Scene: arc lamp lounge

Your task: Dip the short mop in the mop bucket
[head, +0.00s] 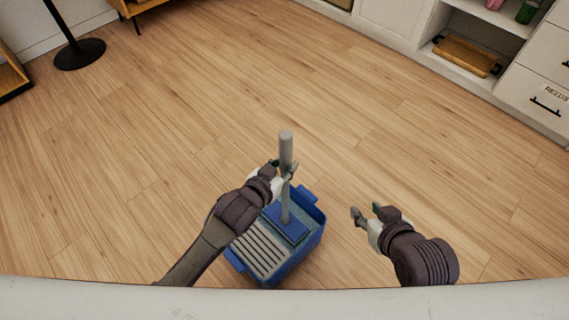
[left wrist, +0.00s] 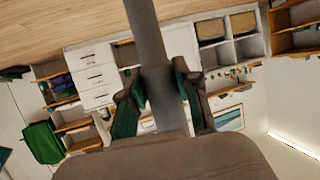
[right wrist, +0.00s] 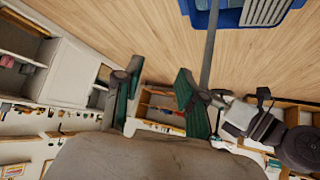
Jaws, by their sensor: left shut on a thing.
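The short mop has a grey handle (head: 286,152) that stands nearly upright in the head view. Its blue head (head: 286,224) is down inside the blue mop bucket (head: 318,232), on the side away from the grey slatted wringer (head: 258,248). My left gripper (head: 285,170) is shut around the handle, below its top end. The handle also shows between the fingers in the left wrist view (left wrist: 158,75). My right gripper (head: 366,213) is open and empty, to the right of the bucket and apart from it. The bucket's edge shows at the top of the right wrist view (right wrist: 207,18).
The wooden floor (head: 180,140) around the bucket is clear. A black round lamp base (head: 80,54) stands at the far left. White cabinets with open shelves line the far right, with a wooden tray (head: 466,55) on a low shelf.

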